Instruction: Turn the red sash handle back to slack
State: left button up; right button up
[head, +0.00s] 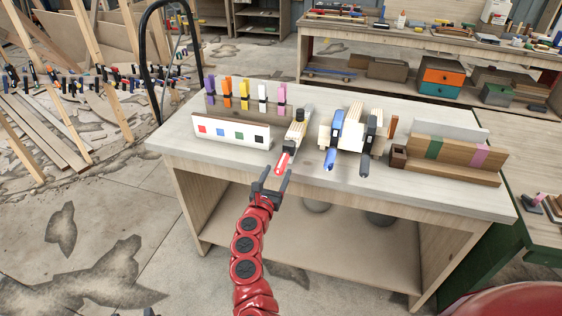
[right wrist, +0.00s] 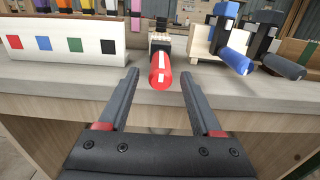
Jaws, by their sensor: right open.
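My right gripper (head: 276,172) is open and empty, just in front of the handle. Its fingers lie left and right of the handle's line, with gaps on both sides, and do not touch it. My left gripper is not in view.
Clamps with a blue handle (head: 329,161) and a dark handle (head: 365,165) stand to the right. A white board with coloured squares (head: 231,131) and a row of coloured clamps (head: 244,95) are to the left. A wooden rack (head: 449,170) sits at the bench's right end.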

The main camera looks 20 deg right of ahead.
aim_at(281, 165)
jog(key=x, duration=0.3)
jog(key=shift+w+d+r+p, duration=0.15)
jog(key=shift+w+p, duration=0.1)
jog(key=shift+p, duration=0.1)
jog(key=shift+w+d+f, duration=0.2)
jog(key=shift+w+d, duration=0.1)
jog(key=shift+w, duration=0.05)
jog(key=shift+c, duration=0.2)
grip_shut()
